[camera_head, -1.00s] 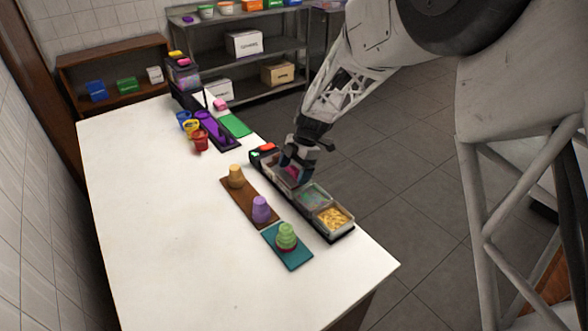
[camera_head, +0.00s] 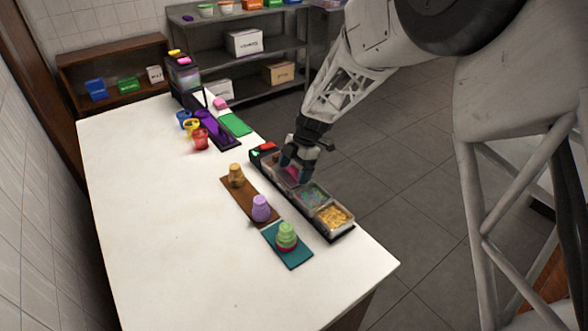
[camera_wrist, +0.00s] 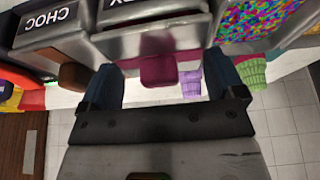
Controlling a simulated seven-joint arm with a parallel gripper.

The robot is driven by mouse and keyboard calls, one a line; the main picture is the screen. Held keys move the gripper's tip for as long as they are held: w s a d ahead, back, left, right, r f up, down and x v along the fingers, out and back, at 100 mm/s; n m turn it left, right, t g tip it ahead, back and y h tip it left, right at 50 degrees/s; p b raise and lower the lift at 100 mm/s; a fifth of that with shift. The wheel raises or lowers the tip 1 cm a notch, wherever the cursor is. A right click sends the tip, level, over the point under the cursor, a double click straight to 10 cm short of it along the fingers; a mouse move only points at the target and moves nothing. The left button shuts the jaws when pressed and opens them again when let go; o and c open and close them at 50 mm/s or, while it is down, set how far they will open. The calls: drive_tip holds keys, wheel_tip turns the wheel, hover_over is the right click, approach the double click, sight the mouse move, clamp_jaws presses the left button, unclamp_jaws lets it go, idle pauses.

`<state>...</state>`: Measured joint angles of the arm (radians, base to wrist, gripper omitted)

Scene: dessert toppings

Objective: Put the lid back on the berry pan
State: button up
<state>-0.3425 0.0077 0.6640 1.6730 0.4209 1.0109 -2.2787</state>
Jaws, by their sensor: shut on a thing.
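My gripper (camera_head: 296,176) is down at the row of topping pans at the table's right edge. In the wrist view its two dark fingers (camera_wrist: 162,80) stand on either side of a magenta piece (camera_wrist: 158,71), which seems to be the berry lid. It is shut on the lid; the fingers' contact is not clear. The berry pan (camera_wrist: 150,45) is grey metal with a partly cut-off label, beside the pan marked CHOC (camera_wrist: 45,20). The fingers hide much of it in the head view. I cannot tell whether the lid is seated.
A pan of multicoloured sprinkles (camera_head: 312,195) and a pan of yellow topping (camera_head: 333,217) lie nearer the camera. Stacked cups, tan (camera_head: 236,176), purple (camera_head: 261,208) and green (camera_head: 286,236), stand left of the row. The white table (camera_head: 160,230) is clear at its left.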

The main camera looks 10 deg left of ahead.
drive_tip(key=shift+s+d+f, duration=0.15)
drive_tip(key=shift+s+f, duration=0.15)
drive_tip(key=shift+f, duration=0.4)
drive_tip(key=o, duration=0.7)
drive_tip(key=shift+o, duration=0.2)
drive_tip(key=shift+w+r, duration=0.2)
drive_tip(key=shift+r, duration=3.7)
drive_tip(key=shift+c, duration=0.5)
